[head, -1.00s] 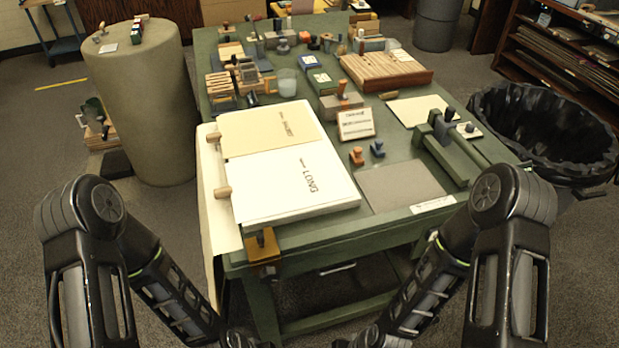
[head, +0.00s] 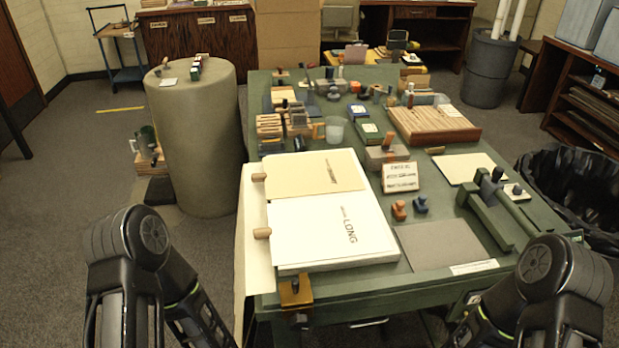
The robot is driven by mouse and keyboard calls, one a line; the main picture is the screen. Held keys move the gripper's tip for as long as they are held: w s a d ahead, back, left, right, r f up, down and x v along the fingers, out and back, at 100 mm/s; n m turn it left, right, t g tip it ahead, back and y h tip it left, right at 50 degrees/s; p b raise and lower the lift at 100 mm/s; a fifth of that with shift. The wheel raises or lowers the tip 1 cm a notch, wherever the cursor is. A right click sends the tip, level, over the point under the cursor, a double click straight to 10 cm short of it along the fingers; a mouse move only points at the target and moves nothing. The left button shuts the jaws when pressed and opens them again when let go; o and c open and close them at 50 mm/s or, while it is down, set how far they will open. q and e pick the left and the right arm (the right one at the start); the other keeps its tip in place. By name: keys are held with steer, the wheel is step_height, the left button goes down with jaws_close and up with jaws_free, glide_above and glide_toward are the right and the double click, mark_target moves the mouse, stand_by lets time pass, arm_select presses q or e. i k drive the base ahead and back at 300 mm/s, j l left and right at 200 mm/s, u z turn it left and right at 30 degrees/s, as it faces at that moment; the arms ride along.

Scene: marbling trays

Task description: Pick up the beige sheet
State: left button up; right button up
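A beige sheet (head: 305,166) with small dark lettering lies flat on the far half of a thick white stack or board at the left of the green table. The white near half (head: 325,235) reads "LONG". Another plain pale beige sheet (head: 463,168) lies flat at the right of the table, beside a green bar-shaped tool. A long cream strip (head: 256,225) hangs over the table's left edge. Both my arms show at the bottom, but my grippers are below the frame, so their state is hidden.
The green table (head: 350,285) holds a grey plate (head: 442,245), a small sign (head: 400,177), stamps, a slatted wooden block (head: 433,125) and a green bar tool (head: 488,215). A round pillar (head: 195,140) stands left; a black-lined bin (head: 575,190) stands right.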

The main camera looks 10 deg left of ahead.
mark_target(294, 175)
steer(key=k, duration=0.65)
steer(key=z, duration=3.1)
steer(key=k+j, duration=1.15)
steer(key=j, duration=0.3)
steer(key=k+j, duration=1.2)
steer(key=j, duration=0.2)
steer(key=k+j, duration=0.55)
steer(key=j, duration=0.15)
steer(key=i, duration=0.15)
